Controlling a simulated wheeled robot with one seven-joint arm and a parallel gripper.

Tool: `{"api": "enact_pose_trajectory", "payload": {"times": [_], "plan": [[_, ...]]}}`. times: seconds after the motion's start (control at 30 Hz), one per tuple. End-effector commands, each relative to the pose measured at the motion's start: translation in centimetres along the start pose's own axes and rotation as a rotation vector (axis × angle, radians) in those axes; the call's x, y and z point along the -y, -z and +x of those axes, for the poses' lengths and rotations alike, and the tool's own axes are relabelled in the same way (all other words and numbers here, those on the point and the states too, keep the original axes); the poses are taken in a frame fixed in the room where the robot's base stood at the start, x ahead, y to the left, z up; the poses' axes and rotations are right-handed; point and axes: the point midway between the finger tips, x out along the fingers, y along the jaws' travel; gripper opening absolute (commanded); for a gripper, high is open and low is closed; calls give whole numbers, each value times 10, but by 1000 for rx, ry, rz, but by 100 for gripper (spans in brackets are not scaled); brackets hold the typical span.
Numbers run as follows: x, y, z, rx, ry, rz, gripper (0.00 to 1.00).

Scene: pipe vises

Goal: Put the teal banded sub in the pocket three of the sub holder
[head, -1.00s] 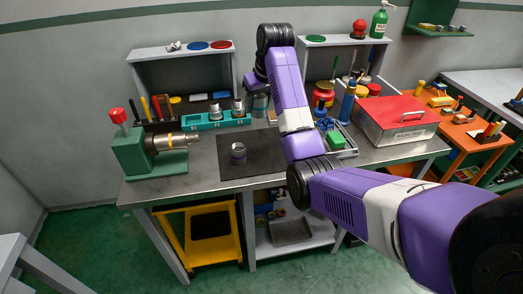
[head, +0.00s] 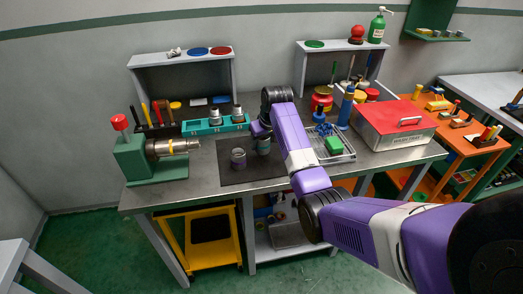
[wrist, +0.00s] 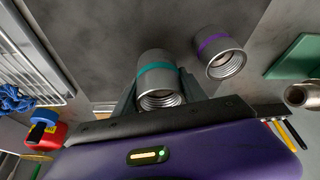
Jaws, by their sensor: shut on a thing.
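The teal banded sub (wrist: 157,72), a grey metal cylinder with a threaded open end, sits between the fingers of my gripper (wrist: 160,90) in the wrist view. My gripper is shut on it. In the head view this sub (head: 263,146) is upright, over the right part of the dark mat; I cannot tell whether it touches the mat. The teal sub holder (head: 205,129) stands behind the mat, to the left of my gripper. Two grey subs (head: 214,115) (head: 237,113) stand in it. Its pocket numbers are too small to read.
A purple banded sub (head: 238,158) stands on the dark mat (head: 235,179), close left of the held sub. A green pipe vise (head: 135,155) is at the left. A wire tray (head: 345,154) and a red-lidded box (head: 392,130) are at the right.

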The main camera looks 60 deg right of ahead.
Motion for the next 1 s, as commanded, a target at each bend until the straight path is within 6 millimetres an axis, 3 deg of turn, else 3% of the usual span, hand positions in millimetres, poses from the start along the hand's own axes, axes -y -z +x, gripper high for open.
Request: {"api": "enact_pose_trajectory", "payload": {"times": [0.3,0.73,0.77,0.87,1.0], "plan": [[0,-15,35,1,0,-1,0],[0,-18,42,-1,0,-1,0],[0,-18,43,0,0,0,51],[0,-18,42,1,0,0,71],[0,-18,42,1,0,0,71]]}}
